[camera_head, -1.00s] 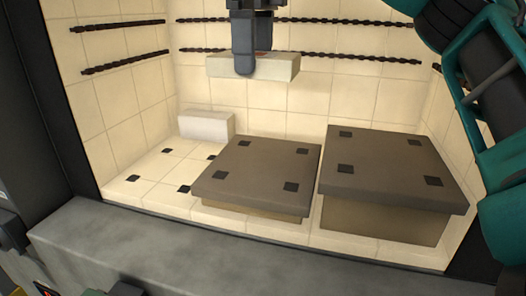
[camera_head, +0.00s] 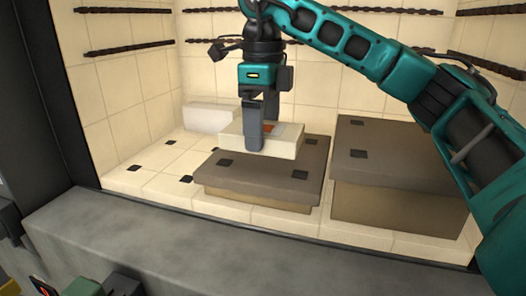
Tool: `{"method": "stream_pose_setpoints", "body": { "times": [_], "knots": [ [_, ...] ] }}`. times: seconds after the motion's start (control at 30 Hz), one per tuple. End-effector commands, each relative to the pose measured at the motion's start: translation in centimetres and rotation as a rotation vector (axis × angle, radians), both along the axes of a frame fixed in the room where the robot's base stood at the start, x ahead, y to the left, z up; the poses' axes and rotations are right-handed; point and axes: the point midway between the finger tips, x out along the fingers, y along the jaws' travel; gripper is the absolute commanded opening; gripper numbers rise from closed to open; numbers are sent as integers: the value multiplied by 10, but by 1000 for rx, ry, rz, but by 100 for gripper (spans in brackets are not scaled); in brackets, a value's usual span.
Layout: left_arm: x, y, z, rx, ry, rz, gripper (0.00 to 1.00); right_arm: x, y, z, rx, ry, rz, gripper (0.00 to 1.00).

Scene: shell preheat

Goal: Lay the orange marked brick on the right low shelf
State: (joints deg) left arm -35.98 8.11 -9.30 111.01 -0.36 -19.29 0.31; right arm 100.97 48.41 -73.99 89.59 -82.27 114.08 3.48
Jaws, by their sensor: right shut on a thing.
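My right gripper (camera_head: 254,148) is shut on a pale brick with an orange mark (camera_head: 290,146). It holds the brick level over the rear part of the lower grey-brown shelf (camera_head: 265,180). I cannot tell whether the brick's underside touches that shelf. The fingers hide part of the brick and its orange mark. The taller grey-brown shelf (camera_head: 385,165) stands to the right and is empty where it shows. My left gripper is not in view.
A white block (camera_head: 208,117) lies on the tiled floor (camera_head: 150,178) behind and left of the lower shelf. Tiled walls with dark twisted rods enclose the space. A grey ledge (camera_head: 200,245) runs along the front. The left floor has free room.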

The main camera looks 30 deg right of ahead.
Motion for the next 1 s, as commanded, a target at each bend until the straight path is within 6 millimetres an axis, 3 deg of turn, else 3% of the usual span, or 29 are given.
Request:
{"method": "stream_pose_setpoints", "body": {
  "times": [0.3,0.67,0.7,0.8,1.0],
  "knots": [
    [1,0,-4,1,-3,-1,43,0,0,-40,1,1,0,48],
    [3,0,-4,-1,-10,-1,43,0,0,-45,1,0,0,48],
    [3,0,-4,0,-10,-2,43,0,0,-45,1,1,0,92],
    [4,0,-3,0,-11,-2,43,0,0,-44,1,1,0,100],
    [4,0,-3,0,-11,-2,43,0,0,-44,1,1,0,100]
  ]
}}
